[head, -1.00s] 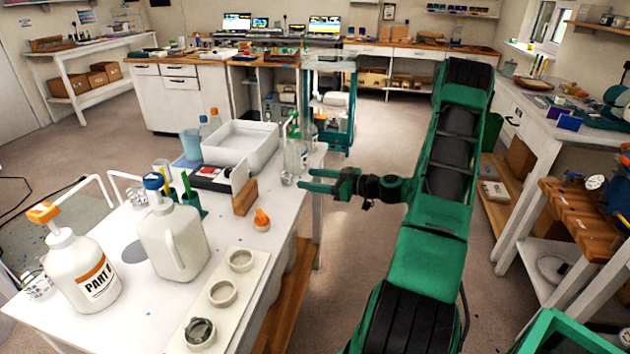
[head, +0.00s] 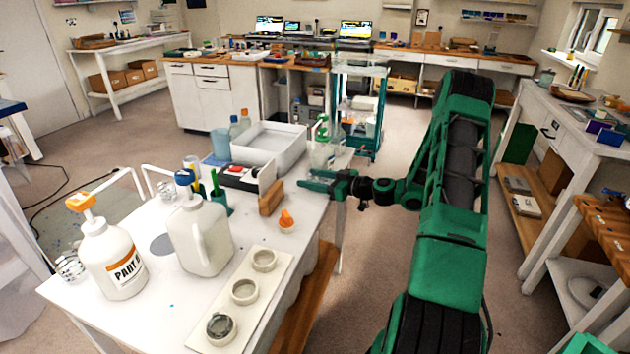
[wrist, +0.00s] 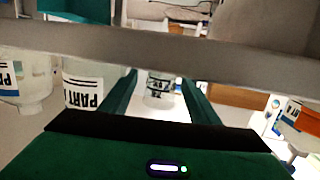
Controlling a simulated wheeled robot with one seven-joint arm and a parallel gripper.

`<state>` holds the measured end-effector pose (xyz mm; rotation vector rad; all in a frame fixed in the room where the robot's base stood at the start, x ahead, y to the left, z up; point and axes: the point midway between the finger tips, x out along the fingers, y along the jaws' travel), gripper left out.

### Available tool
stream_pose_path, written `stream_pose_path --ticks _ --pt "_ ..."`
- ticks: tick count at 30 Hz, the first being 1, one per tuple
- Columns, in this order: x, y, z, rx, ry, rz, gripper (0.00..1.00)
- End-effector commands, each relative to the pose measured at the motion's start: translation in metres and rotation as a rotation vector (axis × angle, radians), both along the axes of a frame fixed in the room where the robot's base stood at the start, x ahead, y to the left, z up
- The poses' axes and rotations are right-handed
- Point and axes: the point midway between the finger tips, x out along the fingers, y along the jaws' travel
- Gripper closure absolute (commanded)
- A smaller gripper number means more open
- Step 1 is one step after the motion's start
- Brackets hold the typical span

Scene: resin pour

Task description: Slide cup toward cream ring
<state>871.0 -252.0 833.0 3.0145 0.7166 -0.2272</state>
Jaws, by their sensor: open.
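My gripper (head: 308,182) is at the right edge of the white table in the head view, its fingers pointing left over the edge. In the wrist view my gripper (wrist: 158,82) is open. A clear cup with black markings (wrist: 158,92) shows between and beyond the fingers; I cannot tell if they touch it. In the head view I cannot pick this cup out clearly by the gripper. Cream rings stand in a row on a pale board near the table's front right: a far one (head: 265,260), a middle one (head: 244,291) and a near one (head: 220,328) with grey inside.
A wooden block (head: 271,198) and an orange-topped piece (head: 287,220) lie between gripper and rings. Clear bottles (head: 323,150) stand close behind the gripper. A white jug (head: 200,240), a pump bottle (head: 115,262) and a white tray (head: 270,147) also occupy the table (head: 165,315).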

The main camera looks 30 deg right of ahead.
Motion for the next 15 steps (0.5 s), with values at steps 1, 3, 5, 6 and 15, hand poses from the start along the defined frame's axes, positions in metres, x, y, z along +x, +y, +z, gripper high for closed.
stream_pose_path --ticks 1,3,5,6,15 --pt "-0.0001 -0.0001 -0.0001 0.0 0.0 0.0 0.44" --pt "-0.0001 -0.0001 -0.0001 0.0 0.0 0.0 0.49" --pt "-0.0002 -0.0001 -0.0001 0.0 0.0 0.0 0.63" --pt "-0.0002 -0.0001 -0.0002 0.0 0.0 0.0 0.73" --pt "-0.0013 0.0017 -0.0002 0.001 0.0 0.0 0.87"
